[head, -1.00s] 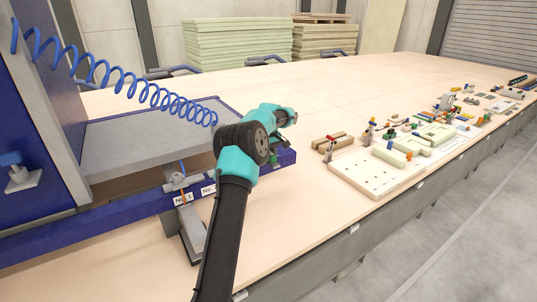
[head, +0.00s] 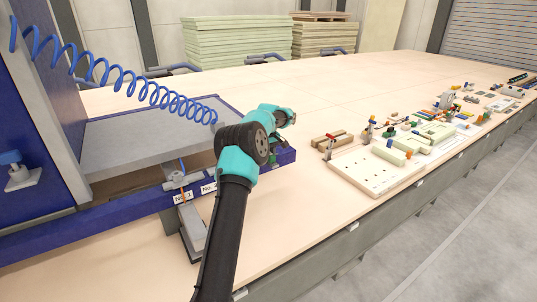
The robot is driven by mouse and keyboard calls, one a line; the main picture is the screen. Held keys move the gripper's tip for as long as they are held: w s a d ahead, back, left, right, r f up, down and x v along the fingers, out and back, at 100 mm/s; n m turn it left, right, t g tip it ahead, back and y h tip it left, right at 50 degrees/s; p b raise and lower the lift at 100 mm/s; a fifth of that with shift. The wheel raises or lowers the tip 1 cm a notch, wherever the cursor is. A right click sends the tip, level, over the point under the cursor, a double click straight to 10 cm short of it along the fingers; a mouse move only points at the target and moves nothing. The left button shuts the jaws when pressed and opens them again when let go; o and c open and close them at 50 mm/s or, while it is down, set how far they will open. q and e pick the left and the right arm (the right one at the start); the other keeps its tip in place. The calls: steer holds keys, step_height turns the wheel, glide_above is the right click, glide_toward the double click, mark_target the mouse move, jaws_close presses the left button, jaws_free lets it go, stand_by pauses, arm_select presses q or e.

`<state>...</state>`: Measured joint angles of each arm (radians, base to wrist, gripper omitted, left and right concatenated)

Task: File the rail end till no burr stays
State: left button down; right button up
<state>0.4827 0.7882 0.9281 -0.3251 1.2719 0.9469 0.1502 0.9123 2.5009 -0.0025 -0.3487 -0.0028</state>
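One arm of mine, the left by its side of the picture, rises from the bottom of the head view. Its wrist reaches over the right end of a blue-framed trolley. Its gripper is mostly hidden behind the wrist; I cannot tell its fingers or any file in them. My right gripper is out of view. The trolley (head: 110,224) has a blue rail with white labels, one reading No. 1. A grey bar (head: 191,228) juts out below the labels. I cannot make out a burr on any rail end.
A coiled blue hose (head: 130,84) runs from the upper left to beside my arm's joint. A pale board (head: 370,175) and several small parts and tools line the table's right side.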

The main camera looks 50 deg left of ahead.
mark_target(273, 156)
arm_select(q)
steer(key=shift+w+a, duration=0.15)
steer(key=shift+a, duration=0.6)
steer(key=shift+w+a, duration=0.15)
steer(key=shift+a, duration=0.55)
steer(key=shift+d, duration=0.15)
steer(key=shift+s+d+f, duration=0.1)
steer(key=shift+s+d, duration=0.1)
steer(key=shift+d, duration=0.65)
steer(key=shift+s+d+f, duration=0.1)
steer(key=shift+s+d, duration=0.1)
steer(key=shift+d, duration=0.6)
steer(key=shift+d, duration=0.1)
steer(key=shift+s+d+r, duration=0.1)
steer(key=shift+s+d, duration=0.1)
steer(key=shift+d, duration=0.6)
steer(key=shift+s+d+r, duration=0.1)
steer(key=shift+s+d, duration=0.05)
steer(key=shift+d, duration=0.65)
steer(key=shift+r, duration=0.1)
steer(key=shift+r, duration=0.55)
